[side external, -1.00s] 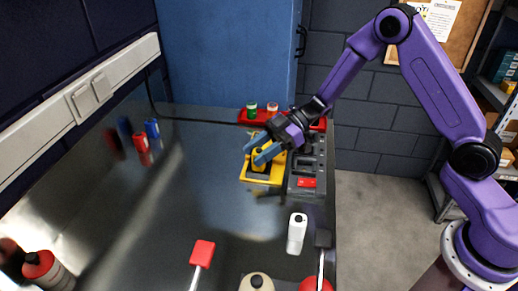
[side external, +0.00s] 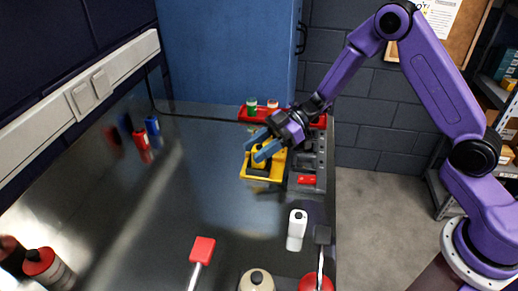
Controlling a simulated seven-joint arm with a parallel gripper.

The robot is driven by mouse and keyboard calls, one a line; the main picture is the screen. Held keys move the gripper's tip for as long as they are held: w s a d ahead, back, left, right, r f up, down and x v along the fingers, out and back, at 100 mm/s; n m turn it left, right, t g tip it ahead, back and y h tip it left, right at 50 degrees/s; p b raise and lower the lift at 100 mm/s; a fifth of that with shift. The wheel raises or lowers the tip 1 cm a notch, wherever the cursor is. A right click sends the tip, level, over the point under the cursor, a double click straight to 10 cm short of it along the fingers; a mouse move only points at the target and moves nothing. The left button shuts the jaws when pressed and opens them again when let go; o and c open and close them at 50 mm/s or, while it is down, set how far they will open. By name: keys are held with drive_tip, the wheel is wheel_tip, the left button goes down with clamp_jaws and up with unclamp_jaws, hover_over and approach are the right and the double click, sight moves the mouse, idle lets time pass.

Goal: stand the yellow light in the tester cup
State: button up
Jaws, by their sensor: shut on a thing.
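My gripper (side external: 262,145) is shut on the yellow light (side external: 258,157), whose upper part shows between the blue fingers. The light is over the yellow tray (side external: 262,179), which has a dark inside. The fingers hide part of the light, and I cannot tell whether its lower end touches the tray. I cannot clearly pick out the tester cup.
A red rack (side external: 243,115) with small bottles is behind my gripper. A white light (side external: 297,230), a red-headed tool (side external: 203,250) and a cream bottle (side external: 257,282) are in front. Red and blue cans (side external: 152,127) stand at left. The middle bench is clear.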

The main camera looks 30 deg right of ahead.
drive_tip(key=shift+r, duration=0.4)
idle(0.4)
drive_tip(key=shift+f, duration=0.75)
idle(0.5)
drive_tip(key=o, duration=0.8)
drive_tip(key=shift+d, duration=0.1)
drive_tip(key=shift+v, duration=5.4)
drive_tip(key=shift+r, duration=0.1)
